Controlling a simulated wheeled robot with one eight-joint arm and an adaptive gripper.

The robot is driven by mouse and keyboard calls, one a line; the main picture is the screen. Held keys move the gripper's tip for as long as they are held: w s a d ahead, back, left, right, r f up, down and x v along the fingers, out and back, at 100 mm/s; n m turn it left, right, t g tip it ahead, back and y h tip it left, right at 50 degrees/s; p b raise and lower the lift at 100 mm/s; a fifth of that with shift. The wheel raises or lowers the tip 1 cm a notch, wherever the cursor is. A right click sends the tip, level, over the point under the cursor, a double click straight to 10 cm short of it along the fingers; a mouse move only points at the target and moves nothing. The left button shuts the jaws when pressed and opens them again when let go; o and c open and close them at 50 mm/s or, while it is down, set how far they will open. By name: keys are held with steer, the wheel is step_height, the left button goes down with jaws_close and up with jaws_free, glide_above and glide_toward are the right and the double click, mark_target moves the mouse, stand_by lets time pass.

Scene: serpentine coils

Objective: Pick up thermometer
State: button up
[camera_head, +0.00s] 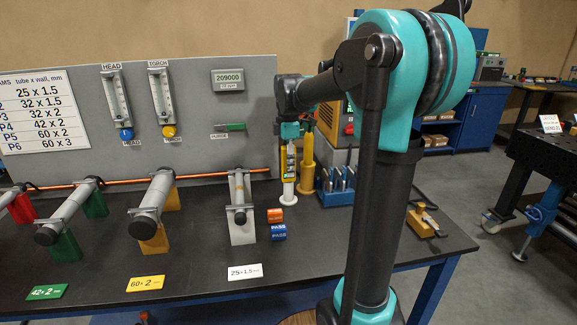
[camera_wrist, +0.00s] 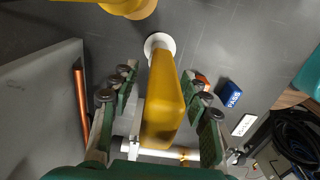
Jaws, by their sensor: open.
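The thermometer (camera_head: 290,162) is a yellow handheld device with a dark face. It stands upright in a white round holder (camera_head: 289,193) on the dark bench, in front of the grey panel. In the wrist view its yellow body (camera_wrist: 162,98) runs between my fingers, with the white round base (camera_wrist: 158,41) beyond it. My gripper (camera_head: 290,136) is over its top from above. In the wrist view my gripper (camera_wrist: 164,90) is open, green-padded fingers on both sides of the body, with a gap seen on the left; contact on the right cannot be told.
Orange (camera_head: 275,215) and blue (camera_head: 279,232) blocks lie in front. A clamped tube (camera_head: 239,195) is to the left, near the copper pipe (camera_head: 125,180).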

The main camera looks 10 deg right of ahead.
jaws_close()
steer(key=shift+r, duration=0.1)
stand_by(0.3)
